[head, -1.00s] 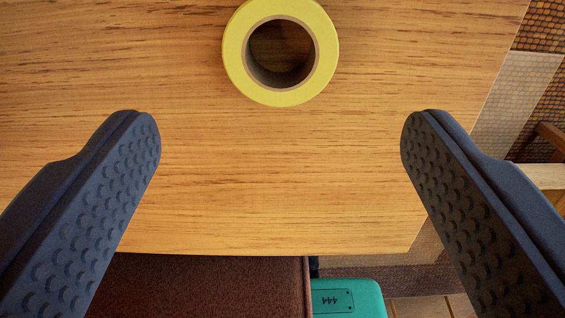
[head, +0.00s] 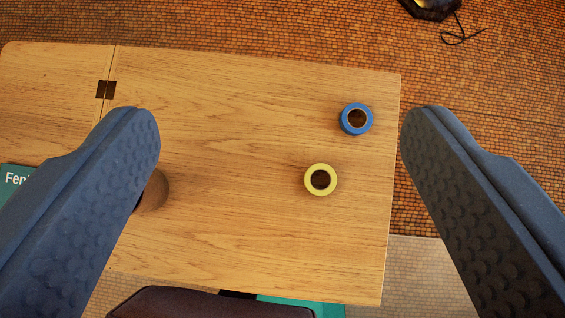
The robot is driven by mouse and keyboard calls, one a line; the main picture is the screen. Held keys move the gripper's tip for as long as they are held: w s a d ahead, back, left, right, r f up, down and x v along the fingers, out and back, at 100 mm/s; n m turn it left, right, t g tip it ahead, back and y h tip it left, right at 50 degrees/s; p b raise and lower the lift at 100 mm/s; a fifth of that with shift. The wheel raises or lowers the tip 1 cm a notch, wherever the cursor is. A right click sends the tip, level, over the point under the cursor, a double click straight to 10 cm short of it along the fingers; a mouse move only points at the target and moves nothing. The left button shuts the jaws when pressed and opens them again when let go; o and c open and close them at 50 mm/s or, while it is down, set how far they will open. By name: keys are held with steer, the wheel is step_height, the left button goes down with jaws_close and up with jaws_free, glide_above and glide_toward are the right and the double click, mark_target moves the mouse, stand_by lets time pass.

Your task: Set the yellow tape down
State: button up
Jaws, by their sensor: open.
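The yellow tape (head: 308,188) is a small ring lying flat on the wooden table (head: 240,230), right of the middle. My gripper (head: 281,112) is open and empty, its two dark ridged fingers wide apart. It is high above the table, and the tape shows between the fingers, well clear of both.
A blue tape roll (head: 345,125) lies just behind the yellow one. A brown round object (head: 155,192) is partly hidden by the left finger. A dark seat (head: 210,304) and teal items are at the front edge. A black object (head: 430,8) is on the tiled floor.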

steer(key=s+a+r+t, duration=0.1)
steer(key=s+r, duration=0.3)
steer(key=r, duration=0.5)
steer(key=s+r+t, duration=0.4)
steer(key=s+r, duration=0.1)
steer(key=r, duration=0.4)
steer(key=shift+a+n, duration=0.35)
steer(key=shift+n, duration=0.05)
steer(key=shift+o, duration=0.5)
steer(key=s+r, duration=0.1)
steer(key=s+a+r+t, duration=0.1)
steer(key=r, duration=0.1)
steer(key=shift+s+y, duration=0.15)
steer(key=shift+y, duration=0.15)
steer(key=m+g, duration=1.5)
steer(key=m, duration=0.1)
glide_above(319, 181)
steer(key=f, duration=3.8)
steer(key=f+b, duration=0.1)
steer(key=f, duration=1.7)
steer(key=shift+a+f, duration=0.3)
steer(key=shift+f, duration=0.1)
steer(key=shift+d+f+b, duration=0.15)
steer(key=shift+f+b, duration=0.35)
steer(key=shift+f, duration=0.8)
steer(key=shift+d+f+b, duration=0.15)
steer(key=shift+f+b, duration=0.35)
steer(key=shift+f, duration=0.8)
steer(key=shift+m, duration=0.3)
steer(key=shift+c, duration=0.4)
